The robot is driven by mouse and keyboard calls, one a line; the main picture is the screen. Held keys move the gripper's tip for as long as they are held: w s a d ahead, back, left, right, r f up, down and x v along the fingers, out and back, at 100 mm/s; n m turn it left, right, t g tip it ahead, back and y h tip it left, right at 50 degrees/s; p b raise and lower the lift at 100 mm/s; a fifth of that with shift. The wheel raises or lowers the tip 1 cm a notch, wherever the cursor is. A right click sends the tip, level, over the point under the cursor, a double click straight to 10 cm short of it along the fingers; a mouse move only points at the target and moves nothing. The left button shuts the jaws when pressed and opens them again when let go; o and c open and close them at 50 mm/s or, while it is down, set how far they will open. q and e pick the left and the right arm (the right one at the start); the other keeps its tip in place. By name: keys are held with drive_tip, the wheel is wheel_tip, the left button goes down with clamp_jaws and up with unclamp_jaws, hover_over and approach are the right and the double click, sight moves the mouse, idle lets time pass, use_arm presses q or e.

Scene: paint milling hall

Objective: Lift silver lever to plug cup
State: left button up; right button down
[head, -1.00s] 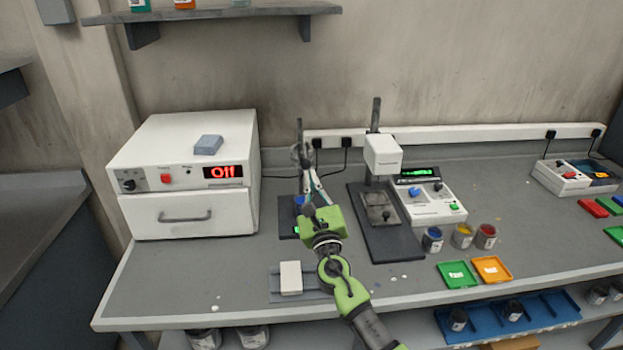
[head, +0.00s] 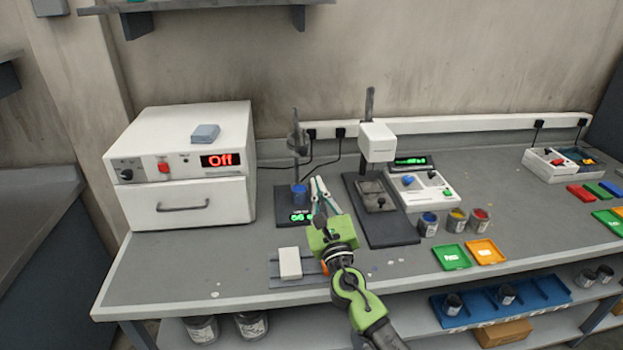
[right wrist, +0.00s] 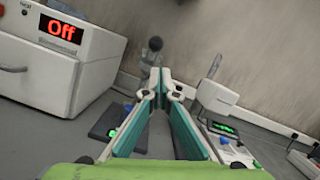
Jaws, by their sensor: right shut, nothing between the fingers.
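The cup stand (head: 297,143), a thin dark post with a grey cup-like head, rises from a dark base (head: 286,218) with a green readout. A blue-topped container (head: 299,195) stands on that base, below the head. A silver lever cannot be made out separately at the grey head. In the right wrist view, the head (right wrist: 154,46) shows just beyond the fingertips. My right gripper (head: 318,183) is shut and empty, pointing up and away, in front and to the right of the post. Its fingertips meet in the right wrist view (right wrist: 163,74). My left gripper is not in view.
A white oven (head: 180,165) reading "Off" stands left. A press-like stand (head: 378,143) and a white control box (head: 424,188) stand right of the gripper. Small paint jars (head: 456,220) and coloured trays (head: 484,252) lie further right. A white block (head: 289,263) lies near the front.

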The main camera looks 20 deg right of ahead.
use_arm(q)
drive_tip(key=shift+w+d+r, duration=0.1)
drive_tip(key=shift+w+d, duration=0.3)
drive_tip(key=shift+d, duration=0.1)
use_arm(e)
drive_tip(key=s, duration=0.4)
drive_tip(key=shift+s+a, duration=0.3)
